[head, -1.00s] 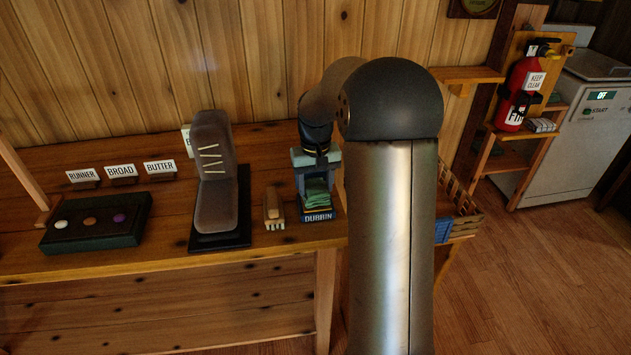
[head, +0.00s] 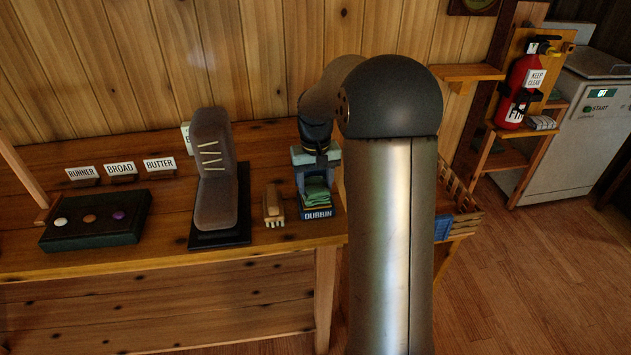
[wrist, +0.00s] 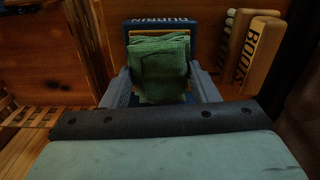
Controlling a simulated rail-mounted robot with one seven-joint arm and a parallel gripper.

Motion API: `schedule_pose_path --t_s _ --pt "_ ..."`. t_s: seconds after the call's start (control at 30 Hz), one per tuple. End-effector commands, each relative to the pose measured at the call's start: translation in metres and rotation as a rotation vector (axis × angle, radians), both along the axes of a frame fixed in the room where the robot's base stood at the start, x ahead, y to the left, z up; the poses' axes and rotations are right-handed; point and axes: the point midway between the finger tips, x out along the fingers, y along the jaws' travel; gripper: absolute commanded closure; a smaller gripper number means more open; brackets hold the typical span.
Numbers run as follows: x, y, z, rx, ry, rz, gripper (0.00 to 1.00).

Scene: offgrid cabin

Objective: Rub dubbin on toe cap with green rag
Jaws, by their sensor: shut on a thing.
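The green rag (head: 317,192) is a folded cloth sitting at the stand labelled DUBBIN (head: 318,213) on the bench. My gripper (head: 316,184) points down over it, with a finger on each side. In the wrist view my gripper (wrist: 162,88) is shut on the green rag (wrist: 160,68), with the label upside down behind it. Whether the rag touches dubbin is hidden. The brown-grey boot (head: 214,170) with pale laces stands to the left on a black base (head: 220,240). Its toe cap (head: 216,212) appears to be the rounded lower end.
A dark tray (head: 95,220) with three coloured discs lies left. Signs (head: 121,170) stand behind it. A slatted crate (head: 460,205) is to the right.

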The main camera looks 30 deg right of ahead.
Motion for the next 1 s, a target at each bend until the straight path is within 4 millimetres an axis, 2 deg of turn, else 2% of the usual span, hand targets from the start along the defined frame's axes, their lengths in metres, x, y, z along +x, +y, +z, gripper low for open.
schedule_pose_path --t_s 1.0 --pt "0.0000 0.0002 -0.0078 0.000 0.001 0.000 0.78"
